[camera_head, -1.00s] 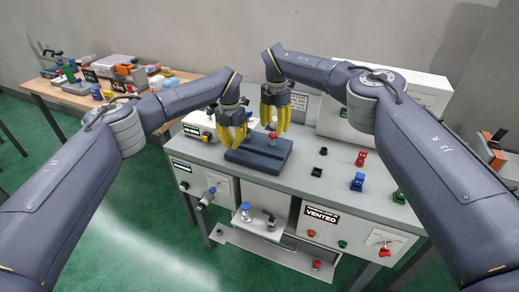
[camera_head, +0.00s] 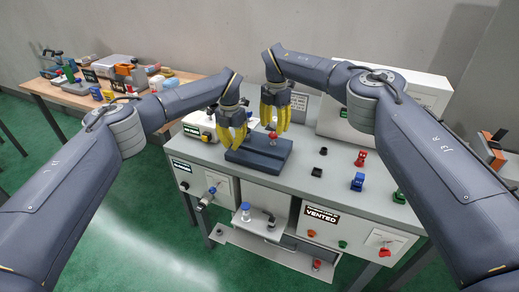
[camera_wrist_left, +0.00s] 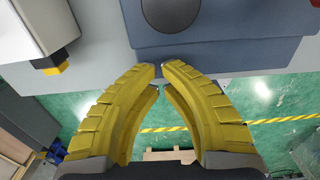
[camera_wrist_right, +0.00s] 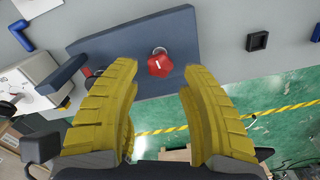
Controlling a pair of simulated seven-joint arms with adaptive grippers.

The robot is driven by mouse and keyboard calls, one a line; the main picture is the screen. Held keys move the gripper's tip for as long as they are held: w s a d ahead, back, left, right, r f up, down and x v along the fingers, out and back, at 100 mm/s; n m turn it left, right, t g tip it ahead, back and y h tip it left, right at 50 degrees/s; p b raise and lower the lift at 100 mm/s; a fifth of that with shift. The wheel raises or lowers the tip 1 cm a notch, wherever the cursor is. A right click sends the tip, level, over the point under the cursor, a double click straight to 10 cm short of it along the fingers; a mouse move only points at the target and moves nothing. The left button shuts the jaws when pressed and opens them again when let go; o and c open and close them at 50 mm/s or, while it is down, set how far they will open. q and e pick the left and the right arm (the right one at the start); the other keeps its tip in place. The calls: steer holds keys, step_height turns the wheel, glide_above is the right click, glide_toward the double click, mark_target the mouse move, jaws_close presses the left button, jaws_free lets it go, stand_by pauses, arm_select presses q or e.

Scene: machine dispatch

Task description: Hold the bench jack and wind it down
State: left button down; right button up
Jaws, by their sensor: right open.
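The bench jack (camera_head: 258,158) is a blue-grey block on the grey bench top, with a red knob (camera_head: 273,134) above it. In the right wrist view the red star-shaped knob (camera_wrist_right: 160,63) sits near the block's front edge, ahead of my right fingertips. My right gripper (camera_head: 275,122) is open above the jack, its fingers wide apart and empty. My left gripper (camera_head: 232,142) is at the jack's left side. In the left wrist view its fingertips (camera_wrist_left: 161,70) are close together, overlapping the jack's edge (camera_wrist_left: 240,50); whether they pinch anything is unclear. A round dark part (camera_wrist_left: 170,10) lies beyond them.
A white box (camera_head: 195,124) stands left of the jack. Right of it are a black socket (camera_head: 317,173), a red piece (camera_head: 361,158), a blue piece (camera_head: 357,182) and a green piece (camera_head: 398,197). A "VENTED" sign (camera_head: 322,217) is on the bench front.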

mark_target(233, 153)
arm_select(q)
steer(key=shift+f, duration=1.55)
steer(key=shift+s+f, duration=0.15)
steer(key=shift+f, duration=0.3)
stand_by(1.2)
arm_select(e)
steer(key=shift+o, duration=1.4)
steer(key=shift+s+a+f, duration=0.1)
steer(key=shift+s+f, duration=0.05)
steer(key=shift+f, duration=0.15)
steer(key=shift+a, duration=0.15)
steer(key=shift+a+n, duration=0.1)
steer(key=shift+n, duration=1.1)
steer(key=n, duration=0.3)
steer(key=shift+r, duration=0.2)
steer(key=shift+d+n, duration=0.3)
steer(key=shift+n, duration=0.5)
steer(key=shift+f, duration=2.5)
